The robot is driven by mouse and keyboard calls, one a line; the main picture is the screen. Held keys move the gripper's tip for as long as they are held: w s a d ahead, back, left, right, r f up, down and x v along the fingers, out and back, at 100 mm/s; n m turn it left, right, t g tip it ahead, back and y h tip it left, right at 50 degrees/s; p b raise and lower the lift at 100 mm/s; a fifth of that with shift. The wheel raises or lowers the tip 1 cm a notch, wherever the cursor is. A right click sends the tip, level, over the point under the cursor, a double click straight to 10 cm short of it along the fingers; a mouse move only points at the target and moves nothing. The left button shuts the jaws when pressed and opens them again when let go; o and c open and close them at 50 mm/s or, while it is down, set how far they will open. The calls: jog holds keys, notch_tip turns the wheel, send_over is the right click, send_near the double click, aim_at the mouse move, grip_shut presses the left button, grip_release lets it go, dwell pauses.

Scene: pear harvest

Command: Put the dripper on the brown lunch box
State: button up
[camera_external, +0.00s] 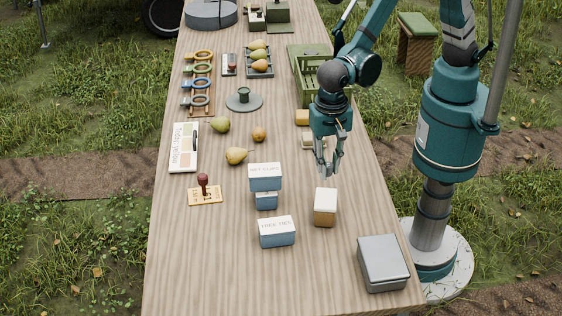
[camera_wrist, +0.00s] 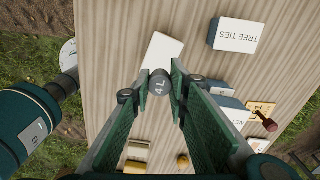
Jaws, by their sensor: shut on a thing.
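The dripper (camera_wrist: 160,84) is a small grey round piece marked "4 L", between my fingertips in the wrist view. My gripper (camera_external: 328,170) is shut on it and points down above the table. In the external view the dripper cannot be clearly told from the fingers. The brown lunch box (camera_external: 325,214) has a brown body and a white lid. It stands just in front of my gripper, nearer the camera. In the wrist view its white lid (camera_wrist: 162,50) shows beyond the dripper, partly hidden by it and a finger. Nothing is seen on the lid.
Blue boxes with white labelled lids, one "TREE TIES" (camera_external: 277,232) and one stacked (camera_external: 265,177), stand left of the lunch box. A grey box (camera_external: 383,262) is at the front right. The front left table is bare.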

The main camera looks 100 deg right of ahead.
aim_at(328, 164)
jog(key=shift+f, duration=2.3)
jog(key=shift+f, duration=2.1)
jog(key=shift+f+b, duration=0.2)
jog(key=shift+b, duration=0.2)
jog(key=o, duration=0.7)
jog(key=shift+r, duration=0.1)
jog(key=shift+w+r+p, duration=0.1)
jog(key=shift+r+p, duration=0.45)
jog(key=shift+r, duration=5.6)
jog(key=shift+d, duration=0.1)
